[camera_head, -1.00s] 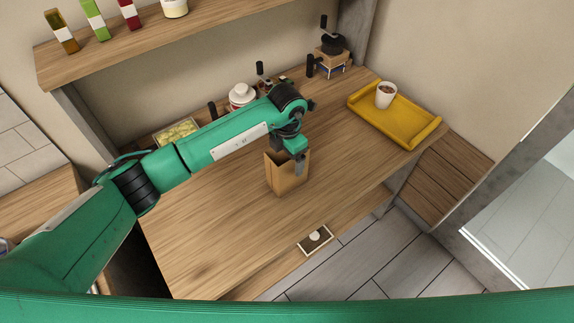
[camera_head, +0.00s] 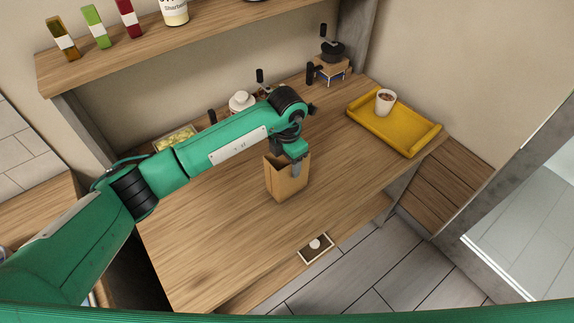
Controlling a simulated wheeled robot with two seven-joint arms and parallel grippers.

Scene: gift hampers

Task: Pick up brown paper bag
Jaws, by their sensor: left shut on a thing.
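The brown paper bag (camera_head: 284,184) stands upright on the wooden table (camera_head: 205,235), near the middle, with its open top facing up. My left arm comes in from the left over the table. My left gripper (camera_head: 295,170) points down at the bag's top right edge and is shut on the bag's wall. One finger shows on the outer side of the bag; the other is partly hidden. I cannot tell whether the bag's base touches the table. My right gripper is not in view.
A yellow tray (camera_head: 364,119) with a white cup (camera_head: 386,102) is at the table's right end. A coffee grinder (camera_head: 332,55) stands at the back. A white jar (camera_head: 242,102) and a tray of yellow-green items (camera_head: 175,137) lie behind my arm. The front of the table is clear.

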